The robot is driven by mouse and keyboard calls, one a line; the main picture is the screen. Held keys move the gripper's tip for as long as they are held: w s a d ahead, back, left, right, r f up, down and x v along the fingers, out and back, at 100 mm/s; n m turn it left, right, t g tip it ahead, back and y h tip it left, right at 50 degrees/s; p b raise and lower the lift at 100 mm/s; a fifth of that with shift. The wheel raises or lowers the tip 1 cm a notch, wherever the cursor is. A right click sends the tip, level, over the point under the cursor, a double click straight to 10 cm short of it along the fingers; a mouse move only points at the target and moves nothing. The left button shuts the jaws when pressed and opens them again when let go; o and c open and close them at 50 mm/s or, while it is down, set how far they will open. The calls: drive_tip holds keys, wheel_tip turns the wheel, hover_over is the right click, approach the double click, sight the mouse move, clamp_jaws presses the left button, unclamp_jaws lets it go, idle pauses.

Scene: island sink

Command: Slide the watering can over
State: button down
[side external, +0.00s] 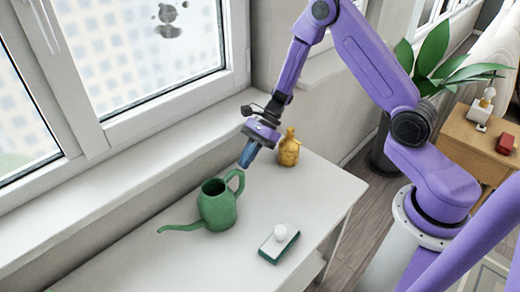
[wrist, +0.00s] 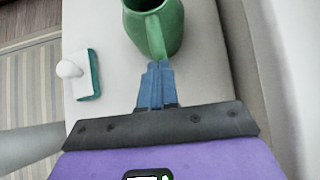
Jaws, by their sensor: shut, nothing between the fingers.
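The green watering can (side external: 217,205) stands upright on the white table, its spout pointing left and its handle on the right in the side external view. In the wrist view the watering can (wrist: 172,22) is at the top centre, with its handle toward my fingers. My gripper (side external: 245,163) is shut and empty, with its blue fingers just above and to the right of the handle. In the wrist view the gripper's fingertips (wrist: 157,66) overlap the lower end of the handle. I cannot tell whether they touch it.
A yellow bottle (side external: 289,150) stands at the table's right back. A green-and-white sponge-like block (side external: 279,247) with a white knob lies at the front; the block (wrist: 87,75) also shows in the wrist view. The window sill (side external: 130,180) runs along the back. The table left of the spout is clear.

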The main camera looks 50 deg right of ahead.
approach(202, 204)
drive_tip(key=a, duration=0.2)
drive_tip(key=a+f, duration=0.1)
drive_tip(key=a, duration=0.1)
drive_tip(key=a+f, duration=0.1)
drive_tip(key=a, duration=0.2)
drive_tip(key=shift+w+f, duration=0.1)
drive_tip(key=shift+f, duration=0.1)
